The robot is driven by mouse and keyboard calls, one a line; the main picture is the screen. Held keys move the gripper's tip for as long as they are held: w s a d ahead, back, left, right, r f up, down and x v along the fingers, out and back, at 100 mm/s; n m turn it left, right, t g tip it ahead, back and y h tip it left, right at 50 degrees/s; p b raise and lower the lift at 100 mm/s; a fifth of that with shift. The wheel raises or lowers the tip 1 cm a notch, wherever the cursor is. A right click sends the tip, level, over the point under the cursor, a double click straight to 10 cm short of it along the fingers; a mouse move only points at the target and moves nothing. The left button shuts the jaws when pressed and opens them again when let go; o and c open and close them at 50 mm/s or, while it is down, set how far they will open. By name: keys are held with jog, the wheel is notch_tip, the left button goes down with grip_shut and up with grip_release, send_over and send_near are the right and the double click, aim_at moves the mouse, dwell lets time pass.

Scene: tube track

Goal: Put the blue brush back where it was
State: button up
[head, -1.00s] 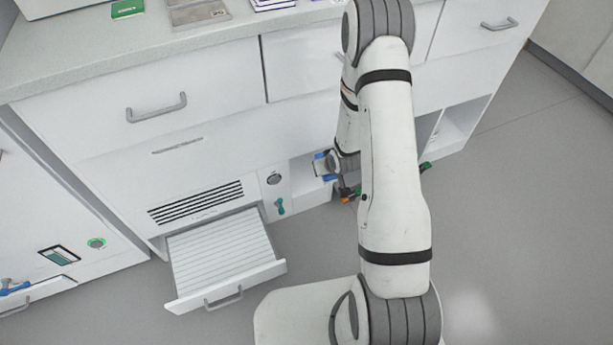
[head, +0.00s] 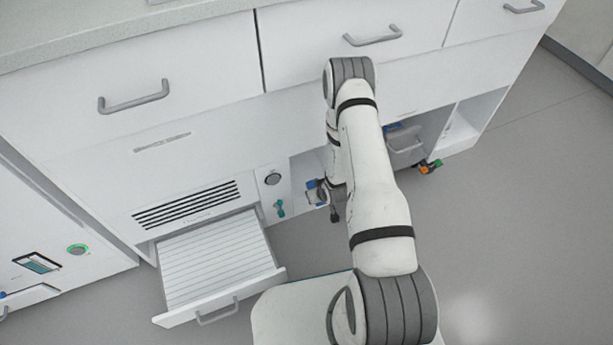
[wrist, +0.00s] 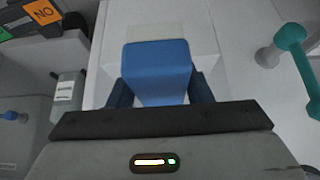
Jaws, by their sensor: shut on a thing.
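The blue brush shows in the wrist view as a broad blue block (wrist: 157,72) between the fingers of my gripper (wrist: 160,95). My gripper is shut on it. In the head view my gripper (head: 323,193) is low, at the mouth of a white open compartment (head: 308,162) in the cabinet front. A bit of blue (head: 311,184) shows there beside the gripper. In the wrist view the white compartment (wrist: 112,45) lies around and beyond the blue block. I cannot tell whether the brush touches its floor; its far end is hidden.
A teal handle (head: 279,208) sticks out just left of the compartment; it also shows in the wrist view (wrist: 292,42). A slatted drawer (head: 215,262) stands open at lower left. A grey bin (head: 405,150) with orange and green items (head: 428,167) is right of my arm. The floor (head: 510,230) is clear.

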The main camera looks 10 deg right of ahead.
jog(key=w, duration=0.2)
jog(key=w+a+b, duration=0.1)
jog(key=w, duration=0.2)
jog(key=w+b, duration=0.1)
jog(key=w, duration=0.1)
jog(key=shift+w+a, duration=0.2)
jog(key=shift+w, duration=0.1)
jog(key=w, duration=0.1)
jog(key=w+f+b, duration=0.1)
jog(key=w+b, duration=0.1)
jog(key=shift+a+f, duration=0.2)
jog(key=shift+a, duration=0.15)
jog(key=shift+s, duration=0.1)
jog(key=shift+f, duration=0.1)
jog(key=shift+f, duration=0.15)
jog(key=o, duration=1)
jog(key=shift+c, duration=0.2)
